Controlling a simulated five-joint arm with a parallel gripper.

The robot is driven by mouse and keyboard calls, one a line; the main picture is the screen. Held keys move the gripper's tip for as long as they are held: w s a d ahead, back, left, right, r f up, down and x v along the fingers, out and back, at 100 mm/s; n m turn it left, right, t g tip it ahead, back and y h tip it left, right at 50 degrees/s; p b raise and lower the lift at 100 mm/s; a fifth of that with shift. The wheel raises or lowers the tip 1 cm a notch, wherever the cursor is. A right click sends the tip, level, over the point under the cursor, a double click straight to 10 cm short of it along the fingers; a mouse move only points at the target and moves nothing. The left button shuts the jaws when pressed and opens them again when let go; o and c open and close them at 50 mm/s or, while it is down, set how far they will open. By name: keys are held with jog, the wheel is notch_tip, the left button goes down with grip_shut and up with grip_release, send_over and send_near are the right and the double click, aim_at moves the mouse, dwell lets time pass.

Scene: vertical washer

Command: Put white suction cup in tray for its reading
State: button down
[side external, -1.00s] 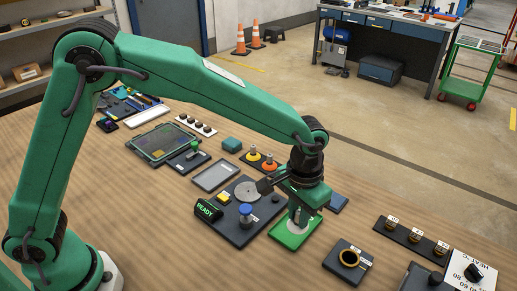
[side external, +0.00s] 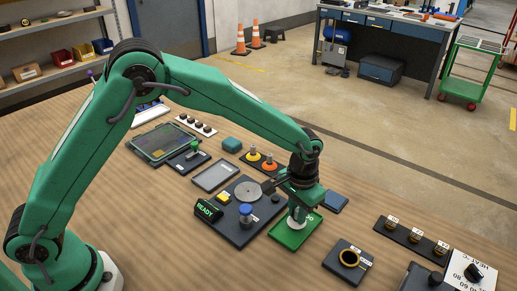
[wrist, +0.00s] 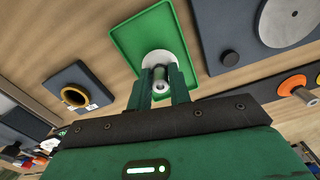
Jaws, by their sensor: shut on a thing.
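My gripper (side external: 298,213) is shut on the white suction cup (side external: 297,223), holding it by its grey stem. The cup is over the green tray (side external: 282,238), near the tray's far part. In the wrist view, the fingers of my gripper (wrist: 158,80) stand on both sides of the stem. The round white cup (wrist: 156,56) shows just beyond it, with the green tray (wrist: 130,42) behind. I cannot tell whether the cup touches the tray floor. A small display (side external: 208,210) on the dark station reads READY.
The station beside the green tray carries a grey disc (side external: 249,191), yellow button (side external: 223,198) and blue knob (side external: 246,211). A brown ring (side external: 349,258) sits to the right.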

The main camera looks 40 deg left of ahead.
aim_at(297, 210)
jog(key=shift+f, duration=0.7)
jog(key=shift+f, duration=0.15)
jog(key=c, duration=1.3)
grip_release()
notch_tip(297, 210, up, 12)
jog(key=shift+f, duration=0.1)
jog(key=shift+r, duration=0.25)
jog(key=shift+a+r, duration=0.1)
